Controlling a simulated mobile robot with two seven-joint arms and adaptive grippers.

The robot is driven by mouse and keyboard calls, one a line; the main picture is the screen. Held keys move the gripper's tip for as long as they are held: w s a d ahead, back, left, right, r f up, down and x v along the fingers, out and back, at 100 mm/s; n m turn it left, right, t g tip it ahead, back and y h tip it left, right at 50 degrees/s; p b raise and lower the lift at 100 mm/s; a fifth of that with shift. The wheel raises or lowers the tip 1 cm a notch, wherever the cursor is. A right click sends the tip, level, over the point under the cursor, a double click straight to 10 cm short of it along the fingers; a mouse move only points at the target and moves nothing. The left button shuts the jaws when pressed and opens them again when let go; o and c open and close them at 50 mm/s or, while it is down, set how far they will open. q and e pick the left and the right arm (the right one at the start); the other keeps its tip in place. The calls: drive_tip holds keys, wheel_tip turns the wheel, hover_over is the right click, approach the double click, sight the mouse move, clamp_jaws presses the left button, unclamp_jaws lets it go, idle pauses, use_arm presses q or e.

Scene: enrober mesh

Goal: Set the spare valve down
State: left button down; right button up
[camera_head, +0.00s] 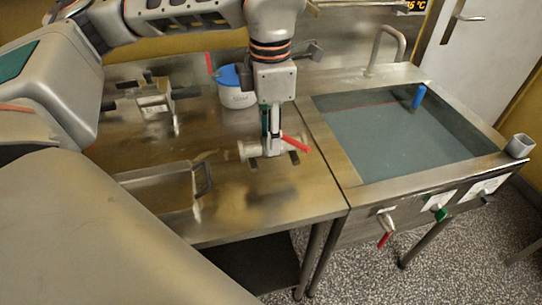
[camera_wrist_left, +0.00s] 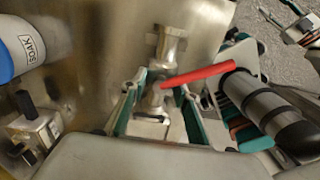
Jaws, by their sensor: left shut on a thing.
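The spare valve (camera_head: 249,150) is a metal valve body with a red lever handle (camera_head: 296,143). My left gripper (camera_head: 271,148) points down over the steel table and is shut on it. In the left wrist view the valve (camera_wrist_left: 167,48) shows between the gripper's teal-edged fingers (camera_wrist_left: 158,100), with its red handle (camera_wrist_left: 198,75) sticking out to the right. The valve is low over the table top or on it; I cannot tell whether it touches.
A white tub with a blue lid (camera_head: 237,96) stands behind the gripper. A metal clamp-like fixture (camera_head: 155,104) stands at the back left. A steel tray (camera_head: 160,172) with a handle lies at left. A water-filled sink (camera_head: 482,150) adjoins at right. The table front (camera_head: 265,205) is clear.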

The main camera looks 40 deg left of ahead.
use_arm(q)
drive_tip(key=shift+f, duration=0.85)
drive_tip(key=shift+f+b, duration=0.3)
drive_tip(key=shift+f, duration=2)
drive_tip(key=shift+r, duration=0.1)
drive_tip(key=c, duration=1.5)
unclamp_jaws()
